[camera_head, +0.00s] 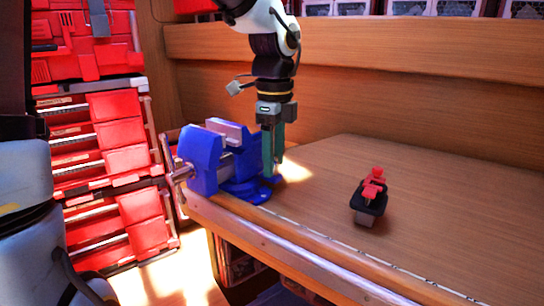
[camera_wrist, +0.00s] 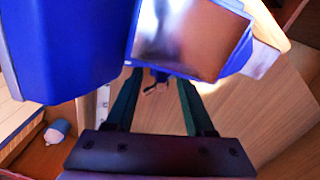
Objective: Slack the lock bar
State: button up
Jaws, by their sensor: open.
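A blue bench vise (camera_head: 202,160) with bare metal jaws is mounted at the left front corner of the wooden bench. Its round blue base (camera_head: 246,190) rests on the bench top. My gripper (camera_head: 272,168) points straight down beside the vise's right side, with green fingers. It is open, with its tips low over the bench near the vise base. In the wrist view, a small dark part (camera_wrist: 156,87) shows between the open fingers, under the vise; it may be the lock bar, but I cannot tell. The fingers do not visibly grip it.
A red and black tool with a grey end (camera_head: 370,196) stands on the bench to the right. Red drawers (camera_head: 120,150) stand left of the bench. A wooden back wall (camera_head: 380,110) closes the rear. The right side of the bench top is largely clear.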

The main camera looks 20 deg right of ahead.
grip_shut()
dwell(0.4)
